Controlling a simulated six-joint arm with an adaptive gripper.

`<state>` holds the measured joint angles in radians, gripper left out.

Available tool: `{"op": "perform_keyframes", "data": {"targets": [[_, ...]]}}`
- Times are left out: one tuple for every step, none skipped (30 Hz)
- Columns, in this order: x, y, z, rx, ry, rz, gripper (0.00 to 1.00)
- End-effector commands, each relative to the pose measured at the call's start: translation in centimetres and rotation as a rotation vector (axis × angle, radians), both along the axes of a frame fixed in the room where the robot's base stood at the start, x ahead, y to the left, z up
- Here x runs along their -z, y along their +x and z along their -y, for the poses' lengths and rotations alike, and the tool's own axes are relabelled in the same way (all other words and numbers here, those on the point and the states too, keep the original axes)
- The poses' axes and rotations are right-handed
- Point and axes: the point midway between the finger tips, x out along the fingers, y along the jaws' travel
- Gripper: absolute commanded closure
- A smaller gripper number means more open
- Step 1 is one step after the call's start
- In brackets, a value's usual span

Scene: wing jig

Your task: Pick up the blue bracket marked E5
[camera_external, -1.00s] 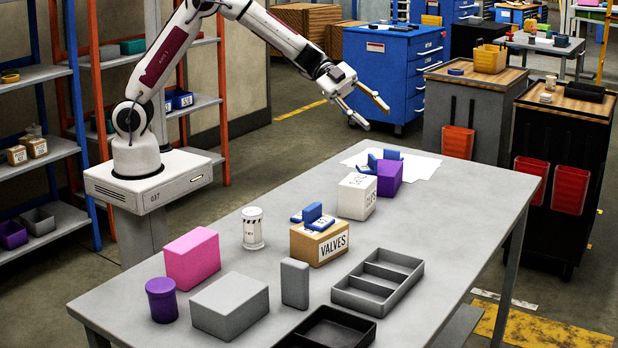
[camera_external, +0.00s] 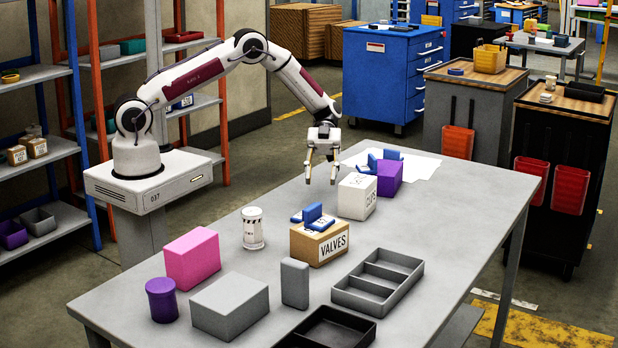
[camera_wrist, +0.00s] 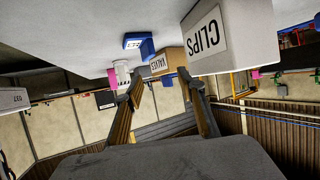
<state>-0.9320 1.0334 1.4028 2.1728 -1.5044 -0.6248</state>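My gripper (camera_external: 321,178) hangs over the far part of the table, fingers apart and empty, left of the white CLIPS box. A blue bracket (camera_external: 313,213) lies on top of the tan VALVES box (camera_external: 320,244), nearer the camera than my gripper. More blue bracket parts (camera_external: 372,163) show by the purple box. A labelled blue bracket (camera_wrist: 138,43) shows left of that box. I cannot read E5 on any bracket.
The CLIPS box (camera_external: 357,196) and purple box (camera_external: 389,178) stand right of my gripper. A white canister (camera_external: 252,228), pink block (camera_external: 192,258), grey blocks (camera_external: 230,306) and a divided grey tray (camera_external: 420,278) occupy the nearer table. The table's right side is clear.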

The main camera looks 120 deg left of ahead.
Motion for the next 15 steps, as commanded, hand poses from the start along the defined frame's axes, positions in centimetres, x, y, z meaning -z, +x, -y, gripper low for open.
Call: {"op": "perform_keyframes", "data": {"targets": [[0.8, -0.4, 0.2, 0.023, -0.01, 0.001, 0.61], [1.2, -0.5, 0.3, 0.034, -0.014, 0.002, 0.61], [1.6, -0.8, 0.4, 0.048, -0.02, 0.004, 0.61], [1.9, -0.9, 0.5, 0.058, -0.023, 0.007, 0.61], [2.1, -1.1, 0.6, 0.067, -0.026, 0.008, 0.61], [2.4, -1.2, 0.7, 0.076, -0.029, 0.008, 0.61], [2.5, -1.3, 0.7, 0.082, -0.031, 0.009, 0.61], [2.6, -1.4, 0.7, 0.086, -0.033, 0.01, 0.61], [2.7, -1.5, 0.8, 0.09, -0.034, 0.012, 0.61], [2.8, -1.5, 0.8, 0.092, -0.035, 0.012, 0.61], [2.8, -1.5, 0.8, 0.093, -0.036, 0.013, 0.61], [2.8, -1.5, 0.8, 0.094, -0.036, 0.013, 0.61], [2.8, -1.5, 0.8, 0.094, -0.036, 0.013, 0.61], [2.8, -1.5, 0.8, 0.094, -0.036, 0.013, 0.61], [2.8, -1.5, 0.8, 0.094, -0.036, 0.013, 0.61]]}}
